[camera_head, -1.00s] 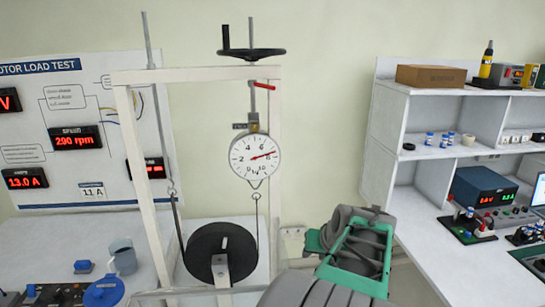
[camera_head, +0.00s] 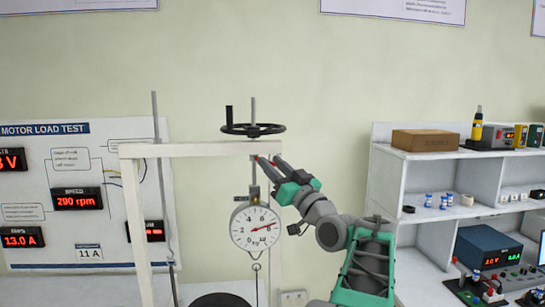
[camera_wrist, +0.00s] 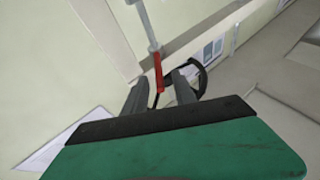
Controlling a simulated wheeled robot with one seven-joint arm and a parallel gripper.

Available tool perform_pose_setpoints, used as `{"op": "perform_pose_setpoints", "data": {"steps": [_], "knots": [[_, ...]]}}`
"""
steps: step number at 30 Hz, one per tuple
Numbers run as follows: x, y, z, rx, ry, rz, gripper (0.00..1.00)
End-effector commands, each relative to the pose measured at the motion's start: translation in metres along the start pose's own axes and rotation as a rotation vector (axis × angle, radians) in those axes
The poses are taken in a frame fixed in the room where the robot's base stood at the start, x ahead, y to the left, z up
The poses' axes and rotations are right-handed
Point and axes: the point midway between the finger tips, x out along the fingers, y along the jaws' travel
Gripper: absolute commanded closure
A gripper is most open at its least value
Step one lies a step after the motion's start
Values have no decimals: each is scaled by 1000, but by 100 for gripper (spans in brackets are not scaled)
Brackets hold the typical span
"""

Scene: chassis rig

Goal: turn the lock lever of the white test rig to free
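The white test rig (camera_head: 190,150) is an upright frame with a black handwheel (camera_head: 252,130) on top. The red lock lever sits on the threaded rod just under the crossbar. In the head view my fingers mostly cover it. In the wrist view the red lever (camera_wrist: 158,72) hangs off a grey rod, its end pointing between my two fingers. My gripper (camera_head: 268,161) is at the lever, to the right of the rod. In the wrist view my gripper (camera_wrist: 160,84) is open, with a gap on both sides of the lever; contact cannot be told.
A round dial gauge (camera_head: 255,226) hangs under the lever, close below my gripper. A black pulley (camera_head: 220,300) is at the bottom. The motor load test panel (camera_head: 80,235) is at left, a white shelf unit (camera_head: 412,180) at right. The wall area above the rig is clear.

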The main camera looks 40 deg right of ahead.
Motion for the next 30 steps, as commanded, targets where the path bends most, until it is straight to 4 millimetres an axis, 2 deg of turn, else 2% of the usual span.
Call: {"op": "perform_pose_setpoints", "data": {"steps": [2,9,21,30], "knots": [[6,0,0,1,-1,0,67],[6,0,2,0,-2,1,68],[6,0,2,1,-2,1,100],[5,0,2,0,-2,1,100]]}}
